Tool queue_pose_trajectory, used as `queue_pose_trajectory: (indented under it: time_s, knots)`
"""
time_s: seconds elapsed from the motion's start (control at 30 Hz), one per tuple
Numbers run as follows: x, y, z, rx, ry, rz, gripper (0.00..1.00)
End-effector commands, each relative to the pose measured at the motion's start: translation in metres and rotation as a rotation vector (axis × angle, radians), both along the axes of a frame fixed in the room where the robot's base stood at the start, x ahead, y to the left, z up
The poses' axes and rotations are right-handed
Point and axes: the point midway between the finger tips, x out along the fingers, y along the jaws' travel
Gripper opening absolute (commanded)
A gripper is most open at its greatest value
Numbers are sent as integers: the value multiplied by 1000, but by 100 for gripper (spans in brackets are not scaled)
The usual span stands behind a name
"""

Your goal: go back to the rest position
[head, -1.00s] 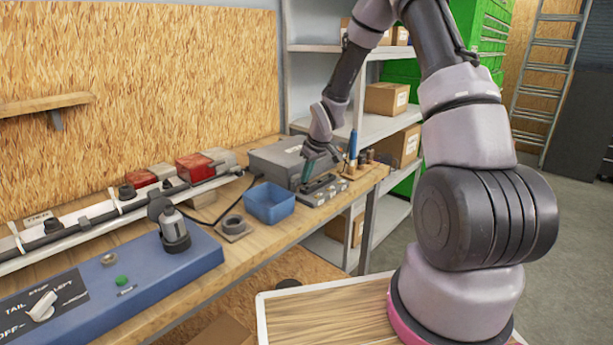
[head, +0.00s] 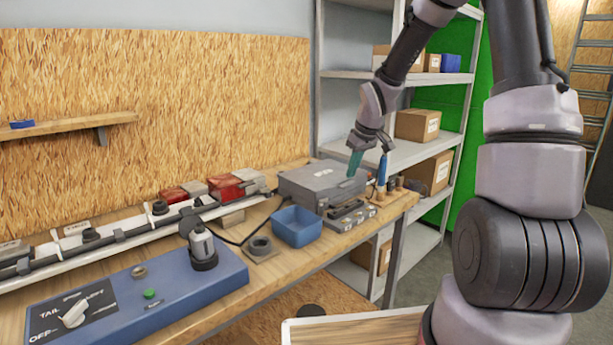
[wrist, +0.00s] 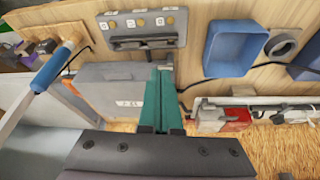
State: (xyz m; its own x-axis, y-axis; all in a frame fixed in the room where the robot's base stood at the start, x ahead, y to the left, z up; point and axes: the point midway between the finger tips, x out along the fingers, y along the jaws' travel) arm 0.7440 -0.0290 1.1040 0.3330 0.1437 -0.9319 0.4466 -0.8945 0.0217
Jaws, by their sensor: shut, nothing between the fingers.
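My gripper (head: 355,162) is in the air above the grey case (head: 322,184) at the right end of the workbench. Its teal fingers (wrist: 162,100) are pressed together in the wrist view, with nothing between them. The grey case (wrist: 115,97) lies below and behind the fingers in that view. A grey block with yellow round parts (wrist: 140,24) is beyond the fingertips; in the head view this block (head: 350,214) sits in front of the case. The gripper touches none of these as far as I can see.
A blue-handled tool (head: 382,170) stands upright close to the right of my gripper. A blue bin (head: 297,226), a grey ring (head: 260,246) and a blue control box (head: 150,300) are on the bench. Metal shelves (head: 410,155) with cardboard boxes stand behind.

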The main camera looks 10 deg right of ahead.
Motion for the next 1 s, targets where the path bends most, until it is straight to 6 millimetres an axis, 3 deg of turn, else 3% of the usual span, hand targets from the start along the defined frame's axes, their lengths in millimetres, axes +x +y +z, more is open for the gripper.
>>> queue_pose_trajectory:
  time_s: [0.03, 0.2, 0.5, 0.63, 0.8, 1.0]
  knots:
    - [-9, -3, 21, -13, -14, -32, 0]
    - [-52, -18, 84, -18, -43, -191, 0]
    - [-148, -30, 172, 93, -105, -472, 0]
    - [-194, -31, 198, 187, -126, -579, 0]
    - [-244, -31, 217, 316, -134, -681, 0]
    - [-272, -29, 223, 403, -128, -733, 0]
